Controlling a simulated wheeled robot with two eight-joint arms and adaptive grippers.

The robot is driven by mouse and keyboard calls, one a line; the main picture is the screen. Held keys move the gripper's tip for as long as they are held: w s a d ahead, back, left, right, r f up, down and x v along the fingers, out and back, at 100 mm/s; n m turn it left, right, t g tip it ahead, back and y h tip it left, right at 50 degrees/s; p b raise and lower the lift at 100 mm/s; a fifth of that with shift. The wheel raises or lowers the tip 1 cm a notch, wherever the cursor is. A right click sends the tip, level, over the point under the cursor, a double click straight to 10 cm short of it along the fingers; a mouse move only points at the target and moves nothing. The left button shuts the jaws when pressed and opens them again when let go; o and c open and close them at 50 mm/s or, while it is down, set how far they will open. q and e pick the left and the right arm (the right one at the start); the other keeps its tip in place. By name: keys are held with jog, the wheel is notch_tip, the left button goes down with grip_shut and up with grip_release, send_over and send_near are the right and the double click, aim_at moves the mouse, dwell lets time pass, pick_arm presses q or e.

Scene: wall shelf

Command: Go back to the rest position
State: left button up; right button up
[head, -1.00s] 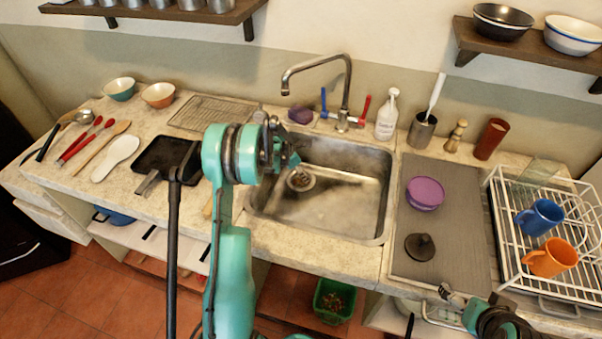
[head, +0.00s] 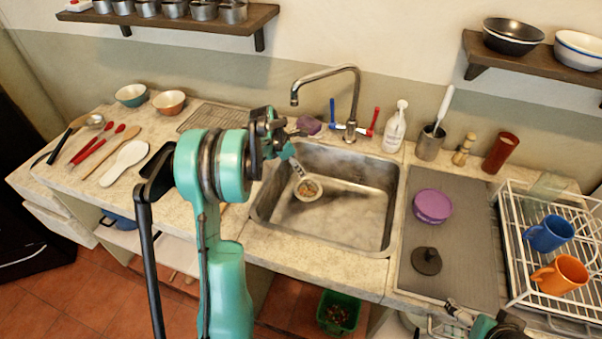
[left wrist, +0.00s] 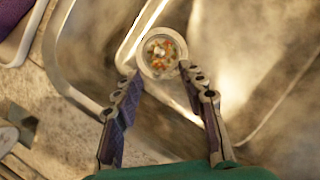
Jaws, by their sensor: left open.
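My left gripper (head: 283,148) reaches from the left over the left side of the sink (head: 345,222). Its two fingers stand apart in the left wrist view (left wrist: 160,75), with nothing between them. A round strainer (head: 308,190) with coloured food scraps lies in the sink; it shows just beyond the fingertips in the left wrist view (left wrist: 162,50), apart from them as far as I can tell. My right gripper (head: 462,313) is at the bottom right, low in front of the counter edge; its jaws are too small to read.
A faucet (head: 352,100) rises behind the sink, with a purple sponge (head: 308,125) beside it. A purple tub (head: 432,206) and a dark stopper (head: 426,261) lie on the drainboard. The dish rack (head: 510,240) holds a blue mug (head: 549,234) and an orange mug (head: 559,275). A green bin (head: 338,312) stands below.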

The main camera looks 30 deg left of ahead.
pick_arm(q)
jog(key=shift+s+r, duration=0.1)
jog(key=shift+r, duration=0.15)
dwell(0.3)
jog(key=s+d+r+m+y, duration=0.1)
jog(key=s+d+r+m, duration=0.4)
jog(key=d+m, duration=0.2)
jog(key=s+d+r+m+y, duration=0.1)
jog(key=s+d+r+m, duration=0.3)
jog(key=d+r+m, duration=0.25)
jog(key=s+d+m+t, duration=0.1)
jog(key=s+d+m, duration=0.2)
jog(key=s+m, duration=0.2)
jog(key=s+d+f+m+t, duration=0.1)
jog(key=s+d+m, duration=0.2)
jog(key=s+m, duration=0.2)
jog(key=s+d+m+t, duration=0.1)
jog(key=s+d+m, duration=0.3)
jog(key=s+m, duration=0.1)
jog(key=shift+s+d+f+m, duration=0.1)
jog(key=shift+s+f+m, duration=0.05)
jog(key=shift+m, duration=0.1)
jog(key=shift+s+d+f+m, duration=0.1)
jog(key=shift+s+f+m, duration=0.1)
jog(key=shift+m, duration=0.2)
